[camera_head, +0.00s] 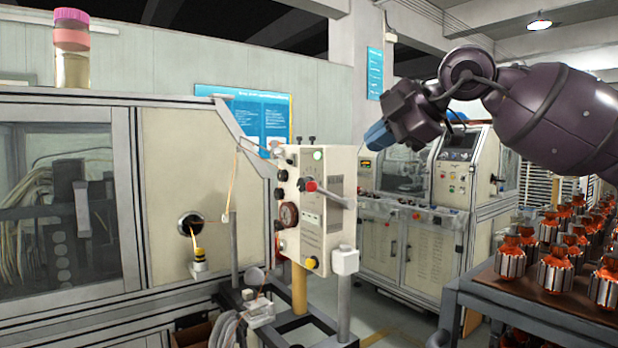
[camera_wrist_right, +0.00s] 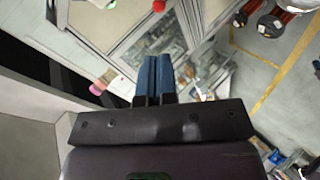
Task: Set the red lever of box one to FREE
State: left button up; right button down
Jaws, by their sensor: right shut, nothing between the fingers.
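A cream control box (camera_head: 318,215) stands on a post in the middle of the head view. Its red lever (camera_head: 310,186) sits on the upper part of the box, with a pale bar reaching right and slightly down from it. The lettering by the lever is too small to read, so I cannot tell its setting. My right gripper (camera_head: 378,134) is up and to the right of the lever, apart from it, with blue fingers shut and empty. In the right wrist view the blue fingers (camera_wrist_right: 155,78) are side by side. My left gripper is not in view.
A large machine cabinet (camera_head: 180,150) fills the left, with a pink-capped jar (camera_head: 72,48) on top. A rack (camera_head: 520,288) of several copper-wound armatures stands at the right. Another machine (camera_head: 420,200) stands behind. Open air lies between my right gripper and the box.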

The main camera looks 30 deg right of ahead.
jog(key=p, duration=0.4)
send_near(316, 184)
jog(key=x, duration=0.6)
jog(key=shift+w, duration=0.15)
jog(key=shift+w+a+f, duration=0.15)
jog(key=shift+w+f, duration=0.25)
jog(key=shift+w, duration=0.1)
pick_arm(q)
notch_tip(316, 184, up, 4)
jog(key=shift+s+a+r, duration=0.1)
pick_arm(e)
jog(key=shift+w+f, duration=0.1)
jog(key=shift+f, duration=0.05)
